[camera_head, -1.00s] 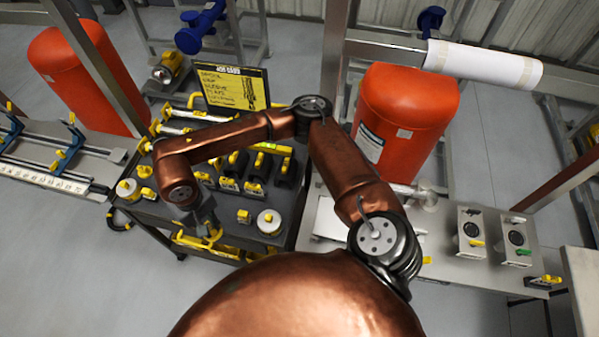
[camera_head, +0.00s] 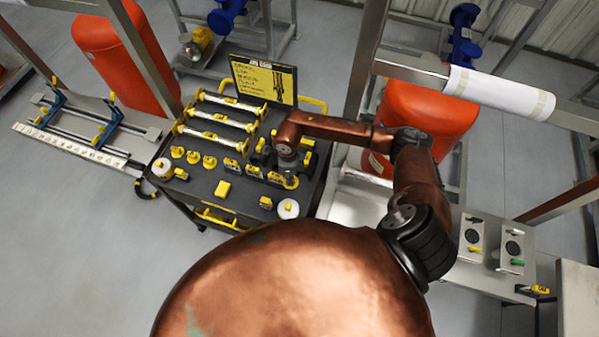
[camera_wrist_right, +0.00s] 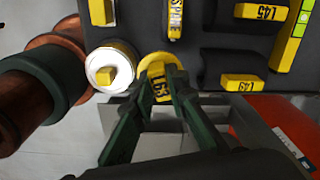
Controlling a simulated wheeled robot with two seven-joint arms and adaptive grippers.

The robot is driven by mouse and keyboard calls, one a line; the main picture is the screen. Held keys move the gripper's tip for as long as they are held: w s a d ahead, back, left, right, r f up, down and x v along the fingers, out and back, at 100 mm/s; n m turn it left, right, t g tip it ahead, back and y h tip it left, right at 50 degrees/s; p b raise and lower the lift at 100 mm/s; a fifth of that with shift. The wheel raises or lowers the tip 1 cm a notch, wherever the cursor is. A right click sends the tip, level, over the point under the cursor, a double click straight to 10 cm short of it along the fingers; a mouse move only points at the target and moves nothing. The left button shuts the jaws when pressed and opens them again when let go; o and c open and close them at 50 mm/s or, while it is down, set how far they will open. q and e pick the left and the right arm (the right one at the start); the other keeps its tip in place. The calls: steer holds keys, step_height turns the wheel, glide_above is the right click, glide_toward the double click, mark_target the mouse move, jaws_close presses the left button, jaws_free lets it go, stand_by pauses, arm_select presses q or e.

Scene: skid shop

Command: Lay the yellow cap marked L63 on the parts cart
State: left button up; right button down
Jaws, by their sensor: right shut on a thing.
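The yellow cap marked L63 (camera_wrist_right: 162,92) is between the fingertips of my right gripper (camera_wrist_right: 168,80), which is shut on it. In the head view the cap (camera_head: 290,183) shows beneath the end of my right arm, over the right part of the dark top of the parts cart (camera_head: 200,212). I cannot tell whether the cap touches the cart top. In the right wrist view the cap is beside a white round roll (camera_wrist_right: 108,68) with a yellow block in its middle. My left gripper is not in view.
A steel bench (camera_head: 350,207) and an orange tank (camera_head: 425,110) are to the right.

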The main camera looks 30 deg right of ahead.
arm_select(q)
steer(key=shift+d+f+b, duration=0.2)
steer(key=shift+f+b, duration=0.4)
steer(key=shift+b, duration=0.35)
arm_select(e)
steer(key=shift+s+d+f+m, duration=0.2)
steer(key=shift+d+f+m, duration=0.35)
steer(key=shift+f, duration=0.45)
steer(key=shift+s+d+f+m, duration=0.15)
steer(key=shift+d+f+m, duration=0.4)
steer(key=shift+f, duration=0.5)
steer(key=shift+s+d+f+m, duration=0.2)
steer(key=shift+d+f+m, duration=0.35)
steer(key=shift+f, duration=0.45)
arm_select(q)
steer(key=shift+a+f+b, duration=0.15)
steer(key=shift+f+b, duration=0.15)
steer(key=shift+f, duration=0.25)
arm_select(e)
steer(key=shift+f, duration=0.25)
arm_select(q)
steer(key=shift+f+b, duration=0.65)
steer(key=shift+b, duration=0.2)
arm_select(e)
steer(key=shift+f, duration=0.7)
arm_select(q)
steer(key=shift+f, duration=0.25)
arm_select(e)
steer(key=shift+f, duration=0.3)
